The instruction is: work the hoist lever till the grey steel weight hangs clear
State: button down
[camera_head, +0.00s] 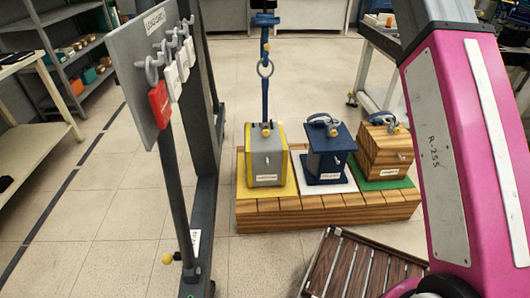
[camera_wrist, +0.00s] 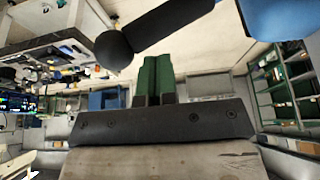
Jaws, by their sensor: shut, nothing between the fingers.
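The grey steel weight (camera_head: 265,166), a block with yellow edges, sits on the yellow pad (camera_head: 288,190) in the head view. A blue link (camera_head: 265,98) rises straight from its top to a ring (camera_head: 265,69) under a blue hook (camera_head: 264,32). In the wrist view a dark bar with a round knob (camera_wrist: 114,49) crosses above my gripper; it looks like the hoist lever, but I cannot be sure. My gripper (camera_wrist: 153,62) has green fingers shut together and empty, below and right of the knob, apparently apart from it. The head view does not show my gripper.
A dark blue block (camera_head: 328,155) and a wooden block (camera_head: 384,152) stand right of the weight on the wooden platform (camera_head: 330,213). A slatted crate (camera_head: 350,268) lies in front. A dark upright frame (camera_head: 205,110) with a tag board (camera_head: 140,70) stands left. Floor between them is clear.

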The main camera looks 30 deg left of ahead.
jog(key=f, duration=0.4)
jog(key=d+f, duration=0.1)
jog(key=f, duration=0.2)
jog(key=shift+w, duration=0.2)
jog(key=shift+w+f, duration=0.1)
jog(key=shift+f, duration=0.15)
jog(key=shift+w+d+f, duration=0.15)
jog(key=shift+d+f, duration=0.05)
jog(key=shift+f, duration=0.95)
jog(key=shift+w+d+f, duration=0.1)
jog(key=shift+d+f, duration=0.1)
jog(key=shift+f, duration=0.9)
jog(key=shift+f, duration=2.4)
